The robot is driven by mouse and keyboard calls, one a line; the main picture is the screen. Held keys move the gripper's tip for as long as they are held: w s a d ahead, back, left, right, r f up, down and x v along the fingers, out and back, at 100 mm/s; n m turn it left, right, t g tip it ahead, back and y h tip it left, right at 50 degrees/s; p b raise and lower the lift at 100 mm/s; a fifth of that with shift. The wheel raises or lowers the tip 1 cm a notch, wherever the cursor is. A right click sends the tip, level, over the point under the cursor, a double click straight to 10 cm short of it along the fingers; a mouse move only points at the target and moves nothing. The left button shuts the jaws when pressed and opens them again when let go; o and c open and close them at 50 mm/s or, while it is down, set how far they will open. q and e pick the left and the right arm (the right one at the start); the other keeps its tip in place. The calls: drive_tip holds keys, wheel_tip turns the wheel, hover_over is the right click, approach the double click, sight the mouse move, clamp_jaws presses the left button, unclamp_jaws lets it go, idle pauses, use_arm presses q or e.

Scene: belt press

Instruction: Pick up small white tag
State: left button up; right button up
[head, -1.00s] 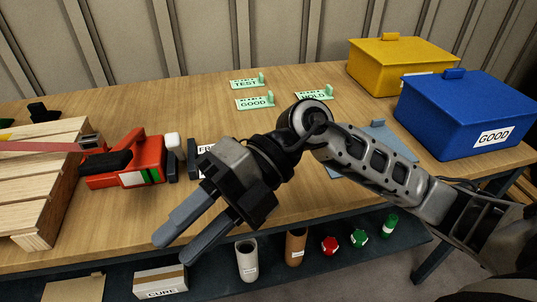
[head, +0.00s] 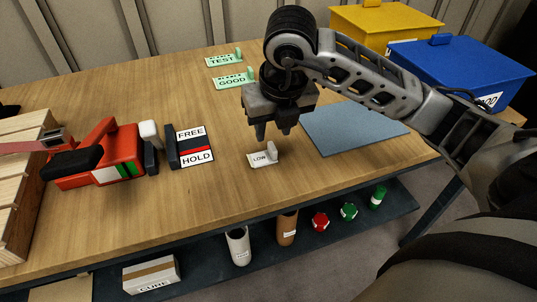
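A small white tag (head: 263,158) marked LOW lies on the wooden table in the head view, left of the blue-grey mat. It has a raised white tab at its right end. My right gripper (head: 274,136) points down just above and behind the tag. Its two fingers are apart with a gap between them and nothing visible in it. The fingertips look clear of the tag, though the exact height is hard to tell. My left gripper is not in view.
The blue-grey mat (head: 352,128) lies right of the tag. A FREE/HOLD plate (head: 195,146) and a red tool (head: 105,160) stand left. Green TEST (head: 222,60) and GOOD (head: 233,82) tags lie behind. Yellow (head: 385,28) and blue (head: 450,75) boxes stand at the back right.

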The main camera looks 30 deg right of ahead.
sight(273, 147)
drive_tip(key=shift+s+x, duration=0.2)
drive_tip(key=shift+x, duration=2.9)
drive_tip(key=shift+d, duration=0.15)
clamp_jaws()
